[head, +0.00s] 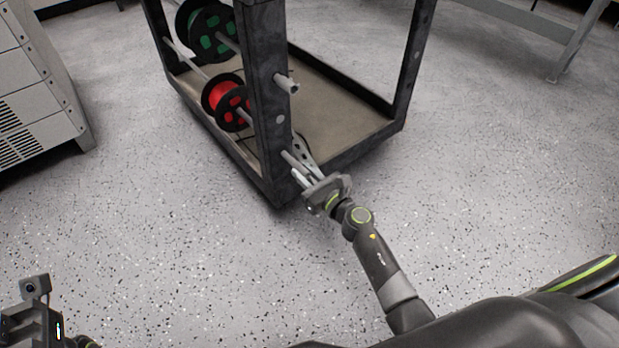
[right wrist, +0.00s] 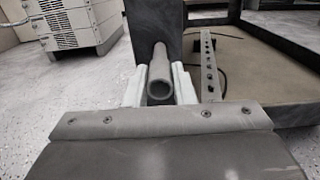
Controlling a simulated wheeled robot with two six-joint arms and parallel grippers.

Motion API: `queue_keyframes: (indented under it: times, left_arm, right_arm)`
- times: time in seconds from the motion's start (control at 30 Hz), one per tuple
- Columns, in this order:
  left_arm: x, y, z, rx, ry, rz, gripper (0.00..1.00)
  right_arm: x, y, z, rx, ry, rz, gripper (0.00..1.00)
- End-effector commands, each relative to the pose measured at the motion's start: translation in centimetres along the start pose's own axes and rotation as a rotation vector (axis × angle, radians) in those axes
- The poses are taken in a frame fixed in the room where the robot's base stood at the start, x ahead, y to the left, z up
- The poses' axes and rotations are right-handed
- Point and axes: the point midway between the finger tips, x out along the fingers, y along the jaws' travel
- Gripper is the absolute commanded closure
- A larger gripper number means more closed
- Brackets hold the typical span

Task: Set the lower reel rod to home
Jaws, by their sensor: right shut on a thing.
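The lower reel rod (head: 286,156) is a grey metal tube that sticks out of the near post of the dark rack. A red reel (head: 226,102) with black flanges sits on this rod behind the post. My right gripper (head: 300,172) is at the rod's near end, in front of the post, shut on it. In the right wrist view the rod's hollow end (right wrist: 159,88) points at the camera, between the two pale fingers. Part of my left gripper (head: 34,318) shows at the bottom left corner; its fingertips are not visible.
The dark rack frame (head: 266,90) also carries an upper rod (head: 288,84) with a green reel (head: 212,32). A strip with holes (right wrist: 208,65) lies right of the fingers. A grey cabinet (head: 38,85) stands at the left. The speckled floor around the rack is clear.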

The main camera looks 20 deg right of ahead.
Motion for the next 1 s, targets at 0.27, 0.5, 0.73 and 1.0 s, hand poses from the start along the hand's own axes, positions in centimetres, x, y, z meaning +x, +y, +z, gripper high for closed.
queue_keyframes:
  times: [0.27, 0.5, 0.73, 1.0]
  left_arm:
    - [-0.6, 0.1, 0.3, 0.008, 0.013, -0.024, 0.64]
    - [-0.3, 0.1, 0.4, 0.007, 0.025, -0.035, 0.64]
    - [-0.4, 0.1, 0.3, 0.008, 0.023, -0.032, 0.64]
    - [-0.5, 0.1, 0.3, 0.008, 0.021, -0.029, 0.64]
  right_arm:
    - [4.2, 0.0, 0.0, 0.0, -0.003, 0.0, 1.0]
    - [4.7, 0.0, 0.2, -0.001, -0.003, -0.002, 1.0]
    - [4.6, 0.0, 0.2, -0.002, -0.004, -0.002, 0.62]
    - [4.5, 0.0, 0.1, -0.001, -0.002, -0.001, 0.55]
